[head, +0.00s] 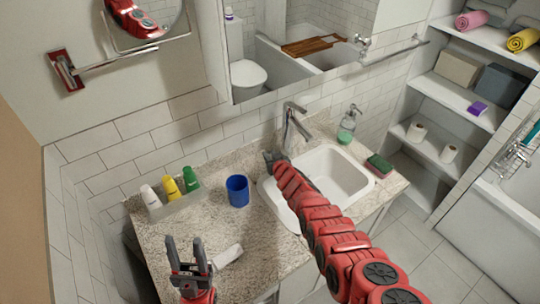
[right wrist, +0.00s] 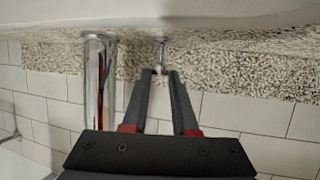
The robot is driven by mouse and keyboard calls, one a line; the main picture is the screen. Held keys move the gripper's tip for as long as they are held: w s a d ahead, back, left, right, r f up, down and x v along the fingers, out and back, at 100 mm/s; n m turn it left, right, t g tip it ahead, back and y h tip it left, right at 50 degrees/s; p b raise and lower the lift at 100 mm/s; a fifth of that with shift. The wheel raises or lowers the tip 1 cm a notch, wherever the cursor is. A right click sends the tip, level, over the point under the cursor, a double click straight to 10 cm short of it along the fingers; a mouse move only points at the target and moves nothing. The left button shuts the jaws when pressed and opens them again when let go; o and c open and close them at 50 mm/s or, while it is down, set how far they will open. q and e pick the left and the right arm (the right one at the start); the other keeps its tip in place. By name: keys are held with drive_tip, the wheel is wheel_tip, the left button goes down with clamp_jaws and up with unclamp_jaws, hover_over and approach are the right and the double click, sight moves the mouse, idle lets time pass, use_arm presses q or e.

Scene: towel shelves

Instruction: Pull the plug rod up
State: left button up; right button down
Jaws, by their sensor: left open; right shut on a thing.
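The plug rod (right wrist: 163,50) is a thin metal rod beside the chrome faucet in the right wrist view. My right gripper (right wrist: 161,74) is shut on its small end. In the head view my right gripper (head: 272,158) is at the back left of the sink, by the base of the faucet (head: 288,130), and hides the rod. The faucet also shows in the right wrist view (right wrist: 97,85), apart from the fingers. The white sink (head: 335,172) is set into the counter. My left gripper (head: 187,246) is open and empty over the counter's front left.
On the speckled counter (head: 185,228) are a blue cup (head: 237,190), a tray of several small bottles (head: 175,200) and a white object (head: 228,256). A soap dispenser (head: 347,127) and a green sponge (head: 380,164) stand right of the faucet. The tiled wall is close behind.

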drive_tip(key=shift+r, duration=0.1)
wheel_tip(320, 180, up, 3)
drive_tip(key=p, duration=0.2)
drive_tip(key=shift+p, duration=0.4)
drive_tip(key=shift+w+f, duration=0.1)
drive_tip(key=shift+f, duration=0.2)
drive_tip(key=c, duration=0.7)
unclamp_jaws()
